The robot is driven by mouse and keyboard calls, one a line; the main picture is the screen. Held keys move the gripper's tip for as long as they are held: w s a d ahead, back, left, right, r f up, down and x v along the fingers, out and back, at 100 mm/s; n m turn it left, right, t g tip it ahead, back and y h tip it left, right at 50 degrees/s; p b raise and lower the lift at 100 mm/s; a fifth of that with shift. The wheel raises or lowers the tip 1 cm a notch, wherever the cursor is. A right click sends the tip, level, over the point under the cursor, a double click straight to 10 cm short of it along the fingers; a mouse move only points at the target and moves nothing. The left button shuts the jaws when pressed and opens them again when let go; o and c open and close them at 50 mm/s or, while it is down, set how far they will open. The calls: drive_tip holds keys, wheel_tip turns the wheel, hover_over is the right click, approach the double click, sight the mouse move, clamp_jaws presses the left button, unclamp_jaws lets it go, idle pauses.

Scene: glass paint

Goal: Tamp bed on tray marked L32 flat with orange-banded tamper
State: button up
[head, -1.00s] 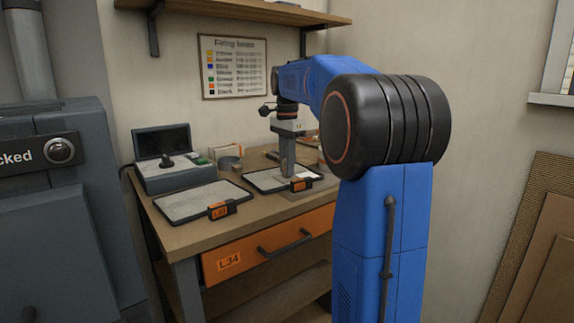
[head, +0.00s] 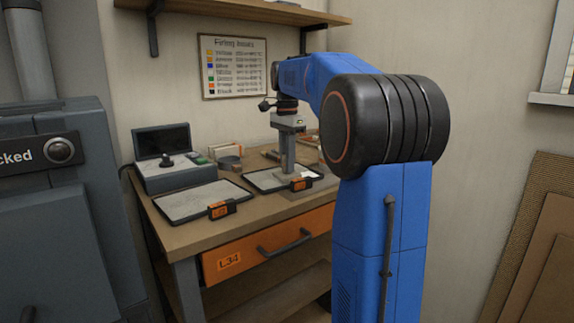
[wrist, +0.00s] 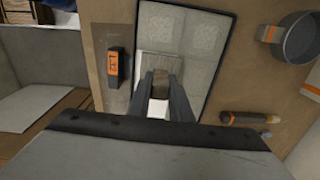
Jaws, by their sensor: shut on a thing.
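My gripper (wrist: 160,88) is shut on the tamper (wrist: 160,84), whose brownish handle top shows between the fingers. Its pale rectangular foot shows just beyond them. Its orange band is not clear here. The gripper stands upright over the right-hand tray (head: 248,183) in the head view. This dark-rimmed tray holds a pale bed (wrist: 204,38) with squarish flat patches in the wrist view. Its orange tag (wrist: 115,66) is too blurred to read surely. Whether the tamper foot touches the bed, I cannot tell. The left tray (head: 165,211) also holds a pale bed and has an unclear orange tag (head: 220,210).
A grey round pan (wrist: 303,48) and an orange-banded stick-like tool (wrist: 245,118) lie right of the tray in the wrist view. A grey box with a dark screen (head: 165,160) stands at the bench's back left. The wall is close behind the bench.

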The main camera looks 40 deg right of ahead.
drive_tip(key=shift+r, duration=0.5)
drive_tip(key=shift+w+a, duration=0.15)
drive_tip(key=shift+a, duration=2.95)
drive_tip(key=shift+f, duration=0.15)
drive_tip(key=shift+f, duration=0.65)
drive_tip(key=shift+f, duration=0.3)
drive_tip(key=shift+r, duration=0.1)
